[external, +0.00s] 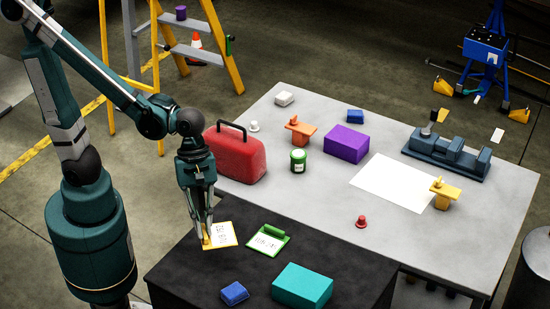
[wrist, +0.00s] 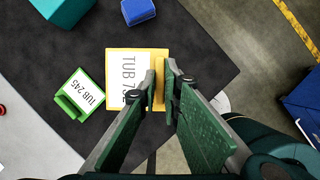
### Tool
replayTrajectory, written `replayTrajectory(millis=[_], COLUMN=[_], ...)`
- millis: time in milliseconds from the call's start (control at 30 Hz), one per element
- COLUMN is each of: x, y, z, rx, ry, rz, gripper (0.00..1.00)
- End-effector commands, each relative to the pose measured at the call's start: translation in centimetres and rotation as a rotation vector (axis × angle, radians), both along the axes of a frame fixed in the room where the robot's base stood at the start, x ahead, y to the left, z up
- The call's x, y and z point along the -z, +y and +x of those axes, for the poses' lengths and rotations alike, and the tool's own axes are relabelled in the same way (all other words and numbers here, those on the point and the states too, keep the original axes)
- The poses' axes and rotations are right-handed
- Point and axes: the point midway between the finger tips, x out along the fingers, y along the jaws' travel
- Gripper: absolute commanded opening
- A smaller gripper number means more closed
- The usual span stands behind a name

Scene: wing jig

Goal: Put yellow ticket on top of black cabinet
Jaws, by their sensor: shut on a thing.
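The yellow ticket (external: 222,234) has a white label and lies flat over the dark top of the black cabinet (external: 340,250). In the wrist view the ticket (wrist: 123,65) reads "TUB" and a part hidden by a finger. My gripper (external: 205,241) points down at the ticket's left end. In the wrist view my gripper (wrist: 161,76) is shut on the ticket's raised yellow grip edge, which shows between the green fingers. I cannot tell whether the ticket touches the cabinet top or is slightly above it.
A green ticket (external: 268,240) lies beside the yellow one on the cabinet top. A teal box (external: 302,286) and a blue box (external: 234,293) also stand there. The grey table (external: 315,205) behind holds a red toolbox (external: 236,155), a purple box (external: 346,144) and other items.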

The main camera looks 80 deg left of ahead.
Motion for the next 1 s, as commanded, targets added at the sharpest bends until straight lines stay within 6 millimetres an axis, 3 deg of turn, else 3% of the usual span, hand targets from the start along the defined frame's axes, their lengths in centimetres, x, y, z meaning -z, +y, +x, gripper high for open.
replayTrajectory(millis=[300, 733, 1000], x=[0.4, 5.2, 5.9], y=[0.0, 0.0, 0.0], z=[0.0, 0.1, 0.1], rx=[-0.001, -0.001, -0.001], ry=[0.000, 0.000, 0.000], rz=[0.000, 0.000, 0.000], gripper=[0.00, 0.00, 0.00])
